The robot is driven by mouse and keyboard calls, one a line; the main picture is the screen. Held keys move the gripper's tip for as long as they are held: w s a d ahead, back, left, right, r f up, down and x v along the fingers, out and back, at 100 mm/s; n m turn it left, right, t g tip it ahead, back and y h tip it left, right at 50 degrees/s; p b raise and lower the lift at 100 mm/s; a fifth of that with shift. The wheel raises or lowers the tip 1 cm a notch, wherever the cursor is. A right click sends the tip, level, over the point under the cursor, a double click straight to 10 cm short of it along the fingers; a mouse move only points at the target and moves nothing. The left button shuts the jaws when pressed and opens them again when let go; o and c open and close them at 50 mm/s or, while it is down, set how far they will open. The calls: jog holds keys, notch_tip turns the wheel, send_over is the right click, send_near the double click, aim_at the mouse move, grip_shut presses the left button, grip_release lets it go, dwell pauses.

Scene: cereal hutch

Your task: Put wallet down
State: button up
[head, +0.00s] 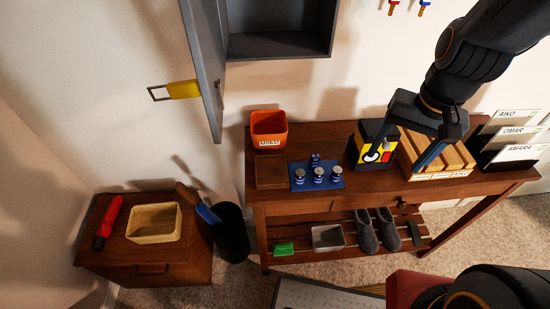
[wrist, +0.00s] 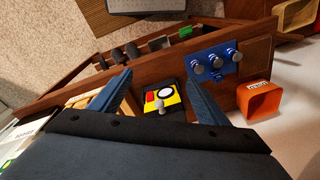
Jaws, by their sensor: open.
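My gripper (head: 402,155) is open above the right half of the wooden table (head: 335,134), near a wooden slotted box (head: 436,168). In the wrist view my gripper (wrist: 158,80) has nothing between its fingers. A flat dark brown square (head: 270,172) lies on the table's left end, in front of an orange cup (head: 268,128). I cannot tell whether this square is the wallet or a shallow tray. No other thing in view is clearly a wallet.
A black-and-yellow box (head: 364,149) and a blue mat with several small blue-and-silver pieces (head: 330,184) stand on the table. Name-labelled card holders (head: 513,145) stand at the right end. Slippers (head: 367,232) sit on the lower shelf. An open grey cabinet door (head: 203,60) juts out.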

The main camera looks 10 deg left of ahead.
aim_at(272, 169)
jog(key=o, duration=0.7)
jog(key=w+a+f+m, duration=0.1)
jog(key=a, duration=0.2)
jog(key=a+f+m+y, duration=0.1)
jog(key=a+m, duration=0.1)
jog(key=a, duration=0.1)
jog(key=w+a+f+m+g, duration=0.1)
jog(key=a, duration=0.3)
jog(key=shift+w+f+m+y+b, duration=0.15)
jog(key=shift+w+m+y+b, duration=0.15)
jog(key=shift+m+b, duration=0.1)
jog(key=a+f+m, duration=0.1)
jog(key=a+m, duration=0.1)
jog(key=a, duration=0.2)
jog(key=a+f+m+y, duration=0.1)
jog(key=a+m, duration=0.1)
jog(key=a, duration=0.3)
jog(key=a+f+m+g+y+b, duration=0.1)
jog(key=a+f+m, duration=0.1)
jog(key=a, duration=0.3)
jog(key=shift+w+a+m, duration=0.15)
jog(key=shift+m, duration=0.35)
jog(key=shift+a+f+m, duration=0.3)
jog(key=shift+a+f, duration=0.55)
jog(key=shift+f, duration=0.2)
jog(key=shift+p+x, duration=0.35)
jog(key=shift+x, duration=2.4)
jog(key=shift+d+f, duration=0.2)
jog(key=shift+c, duration=0.4)
